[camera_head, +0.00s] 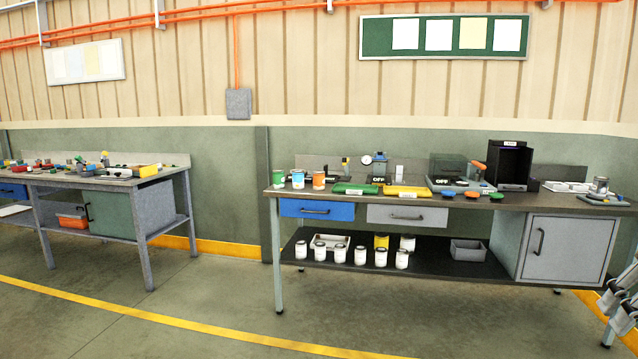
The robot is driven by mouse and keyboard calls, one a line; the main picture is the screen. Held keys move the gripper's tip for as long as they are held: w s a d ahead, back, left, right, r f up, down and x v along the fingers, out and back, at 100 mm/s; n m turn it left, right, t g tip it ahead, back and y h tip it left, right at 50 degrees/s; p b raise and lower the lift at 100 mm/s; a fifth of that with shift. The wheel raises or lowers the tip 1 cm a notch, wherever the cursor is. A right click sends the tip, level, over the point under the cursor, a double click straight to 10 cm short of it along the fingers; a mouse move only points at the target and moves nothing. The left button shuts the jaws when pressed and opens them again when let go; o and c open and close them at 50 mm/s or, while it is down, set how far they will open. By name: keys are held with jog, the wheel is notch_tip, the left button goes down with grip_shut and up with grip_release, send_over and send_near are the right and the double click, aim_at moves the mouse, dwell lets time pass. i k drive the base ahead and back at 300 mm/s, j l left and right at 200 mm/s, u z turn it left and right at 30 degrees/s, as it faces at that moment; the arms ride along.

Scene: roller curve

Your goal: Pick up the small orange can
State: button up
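A small orange can (319,181) stands upright near the left end of the right-hand workbench (540,203). It has a pale band near its base. A blue can (298,180) stands just to its left, and a green can (278,179) stands farther left at the bench corner. A green object (354,188) lies on the benchtop close to the right of the orange can.
Several white cans (340,253) and a yellow can (381,241) stand on the lower shelf. The blue drawer (316,210) is shut below the cans. Another cluttered bench (130,182) stands left. The floor (200,325) in front is clear.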

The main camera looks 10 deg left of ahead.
aim_at(318, 177)
jog(key=i+j+u, duration=0.25)
jog(key=i+j, duration=0.2)
jog(key=i, duration=1.45)
jog(key=i+u, duration=0.25)
jog(key=i, duration=1.7)
